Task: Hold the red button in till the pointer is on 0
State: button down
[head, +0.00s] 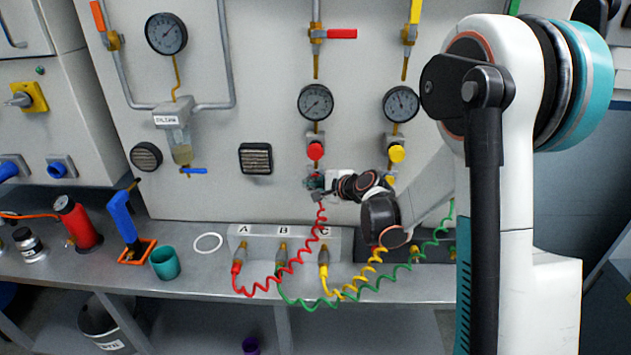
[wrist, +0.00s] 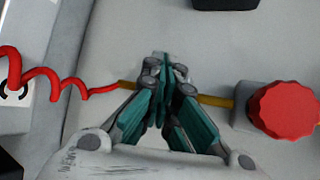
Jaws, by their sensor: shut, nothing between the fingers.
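The red button (head: 316,151) is a round ribbed knob on the grey wall panel, below a round dial gauge (head: 315,103). The gauge's pointer is too small to read exactly. In the wrist view the red button (wrist: 284,110) sits at the right on a grey block. My gripper (head: 312,184) is just below the button in the head view. In the wrist view my gripper (wrist: 165,68) has its teal fingers shut together with nothing between them. The fingers are in front of the thin brass pipe (wrist: 215,101) and apart from the button. They hide part of that pipe.
A yellow knob (head: 397,154) and its gauge (head: 400,104) are to the right. A red coiled hose (head: 290,272) hangs from just below my gripper to the A-B-C block (head: 330,238). A red-handled valve (head: 342,34) is above. The panel left of the button is mostly clear.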

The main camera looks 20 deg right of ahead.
jog(key=shift+s, duration=0.1)
jog(key=shift+s+a, duration=0.3)
jog(key=shift+s, duration=0.5)
jog(key=shift+s, duration=0.1)
jog(key=s, duration=0.1)
jog(key=s+a, duration=0.1)
jog(key=s, duration=0.1)
jog(key=s+b, duration=0.1)
jog(key=shift+s+a, duration=0.25)
jog(key=shift+s, duration=0.05)
